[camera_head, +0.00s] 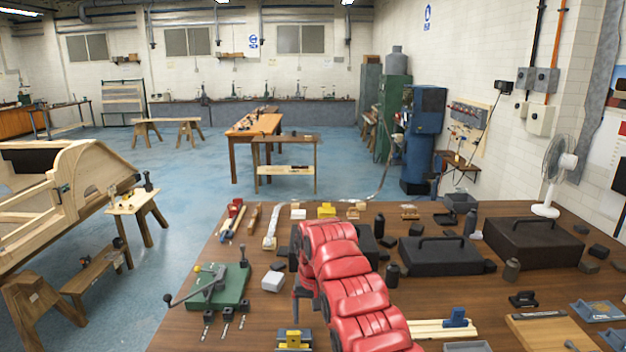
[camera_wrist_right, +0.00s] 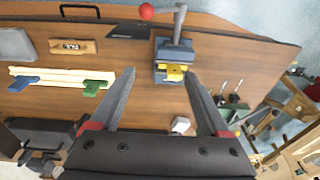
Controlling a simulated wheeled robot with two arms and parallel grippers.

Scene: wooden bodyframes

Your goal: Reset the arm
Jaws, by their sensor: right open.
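My right arm (camera_head: 345,280) is red and segmented. It reaches over the wooden workbench (camera_head: 220,330) from the bottom edge of the head view. In the right wrist view my right gripper (camera_wrist_right: 160,82) is open, with two grey fingers spread wide and nothing between them. A blue and yellow vise (camera_wrist_right: 174,72) stands on the bench beyond the fingertips. In the head view the arm hides most of the gripper. My left gripper is not in view.
A green tool with a lever (camera_head: 220,285) and a white block (camera_head: 272,281) are left of the arm. Black cases (camera_head: 440,256) and a fan (camera_head: 556,170) are to the right. A wooden bodyframe (camera_head: 60,200) stands off the bench at left.

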